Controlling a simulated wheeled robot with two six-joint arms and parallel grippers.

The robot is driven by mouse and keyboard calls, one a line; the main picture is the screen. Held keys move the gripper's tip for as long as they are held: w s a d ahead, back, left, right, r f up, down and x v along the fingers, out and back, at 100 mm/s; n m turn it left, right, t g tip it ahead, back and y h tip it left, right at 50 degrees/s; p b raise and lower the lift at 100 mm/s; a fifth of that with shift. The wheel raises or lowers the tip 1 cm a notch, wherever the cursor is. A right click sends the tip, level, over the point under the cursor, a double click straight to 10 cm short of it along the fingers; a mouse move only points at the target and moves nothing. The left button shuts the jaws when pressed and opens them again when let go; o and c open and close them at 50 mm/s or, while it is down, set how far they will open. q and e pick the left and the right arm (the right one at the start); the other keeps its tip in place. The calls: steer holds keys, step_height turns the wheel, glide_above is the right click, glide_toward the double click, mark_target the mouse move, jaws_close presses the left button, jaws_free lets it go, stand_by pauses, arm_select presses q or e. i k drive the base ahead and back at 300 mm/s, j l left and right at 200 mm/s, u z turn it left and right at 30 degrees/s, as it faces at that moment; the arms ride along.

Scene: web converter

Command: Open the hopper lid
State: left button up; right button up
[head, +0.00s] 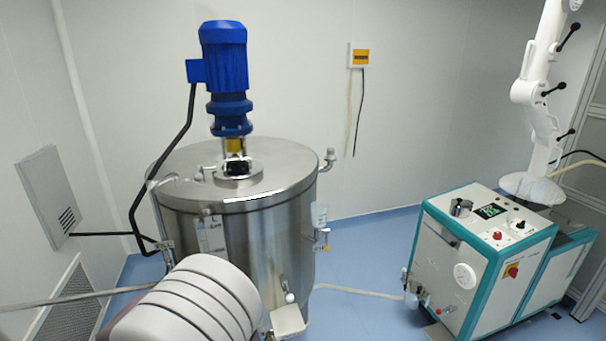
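A large steel tank (260,240) stands left of centre, and it is the only hopper-like vessel in view. Its flat round steel lid (285,165) lies level on the rim, with no open gap visible. A blue motor (224,70) stands upright on the lid over a small round mount (238,175). A bright highlight marks the lid's front edge. I cannot make out a separate hatch or lid handle. Neither of my grippers shows in the head view.
A pale banded rounded shape (190,300) covers the tank's lower left; I cannot tell what it is. A white and teal machine (470,260) with a white jointed column (535,95) stands right. Blue floor (365,250) lies clear between, crossed by a hose (355,291).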

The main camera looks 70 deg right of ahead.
mark_target(567, 225)
steer(key=z, duration=4.05)
steer(key=i+l+z, duration=0.3)
steer(key=i, duration=0.25)
steer(key=i+l+z, duration=0.15)
steer(key=i, duration=1.2)
steer(key=i+l+z, duration=0.15)
steer(key=i, duration=1.2)
steer(key=i+l+u, duration=0.2)
steer(key=i, duration=0.5)
steer(key=i+u, duration=0.15)
steer(key=i, duration=0.55)
steer(key=i+u, duration=0.2)
steer(key=u, duration=0.25)
steer(key=i+u, duration=0.2)
steer(key=u, duration=0.25)
steer(key=i+l+u, duration=0.15)
steer(key=u, duration=0.3)
steer(key=i+l+u, duration=0.15)
steer(key=u, duration=0.3)
steer(key=i+l+u, duration=0.2)
steer(key=u, duration=0.2)
steer(key=i+l+u, duration=0.25)
steer(key=u, duration=0.2)
steer(key=i+l+u, duration=0.2)
steer(key=l+u, duration=0.25)
steer(key=j, duration=0.1)
